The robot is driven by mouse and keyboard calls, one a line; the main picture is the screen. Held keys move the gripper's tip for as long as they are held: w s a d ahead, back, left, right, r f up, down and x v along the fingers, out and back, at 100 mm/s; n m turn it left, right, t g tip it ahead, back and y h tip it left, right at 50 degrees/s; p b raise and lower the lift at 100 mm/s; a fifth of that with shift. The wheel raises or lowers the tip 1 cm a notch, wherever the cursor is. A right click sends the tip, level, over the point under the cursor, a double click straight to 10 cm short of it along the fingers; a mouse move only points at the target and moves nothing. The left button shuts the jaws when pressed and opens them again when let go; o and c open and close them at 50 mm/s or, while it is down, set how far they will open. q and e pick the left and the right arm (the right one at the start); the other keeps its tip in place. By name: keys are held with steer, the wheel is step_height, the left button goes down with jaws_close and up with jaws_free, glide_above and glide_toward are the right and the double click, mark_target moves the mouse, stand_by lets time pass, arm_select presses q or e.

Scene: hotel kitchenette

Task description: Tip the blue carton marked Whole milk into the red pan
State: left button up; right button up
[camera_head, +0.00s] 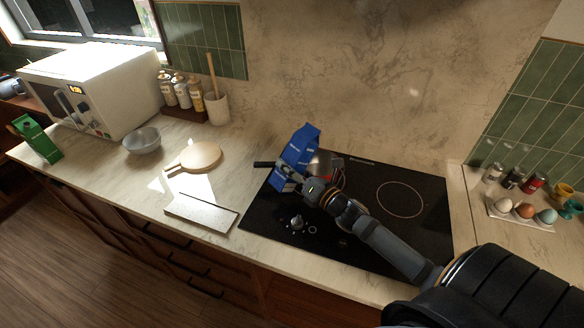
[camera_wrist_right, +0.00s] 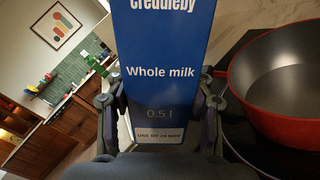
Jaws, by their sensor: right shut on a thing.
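The blue carton (camera_head: 298,146) stands over the left part of the hob, its top leaning a little to the right in the head view. The wrist view shows its face (camera_wrist_right: 165,40) reading "Whole milk". My right gripper (camera_head: 290,174) is shut on the carton's lower part, with fingers on both sides in the wrist view (camera_wrist_right: 160,115). The red pan (camera_wrist_right: 285,125) is just right of the carton, and its visible inside looks empty. In the head view the pan (camera_head: 321,163) is partly hidden by the carton and my right arm. My left gripper is not in view.
The black hob (camera_head: 425,207) has bare room on the right. A white board (camera_head: 200,212), a round wooden board (camera_head: 200,156) and a grey bowl (camera_head: 143,141) lie left. A green carton (camera_head: 38,140) stands far left. An egg tray (camera_head: 520,217) is at the right.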

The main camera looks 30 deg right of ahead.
mark_target(292, 184)
steer(key=shift+a+f+b, duration=0.15)
steer(key=shift+f+b, duration=1.1)
steer(key=shift+s+a+f+m+b, duration=0.15)
steer(key=shift+a+m+b, duration=0.3)
steer(key=shift+m, duration=0.65)
steer(key=shift+a+f+m, duration=0.25)
steer(key=shift+a+m, duration=0.1)
steer(key=shift+m, duration=0.75)
steer(key=shift+s+m, duration=0.1)
steer(key=shift+m, duration=0.8)
steer(key=shift+r+m+p, duration=0.55)
steer(key=shift+r+m, duration=0.05)
steer(key=shift+r, duration=0.1)
steer(key=shift+f, duration=0.1)
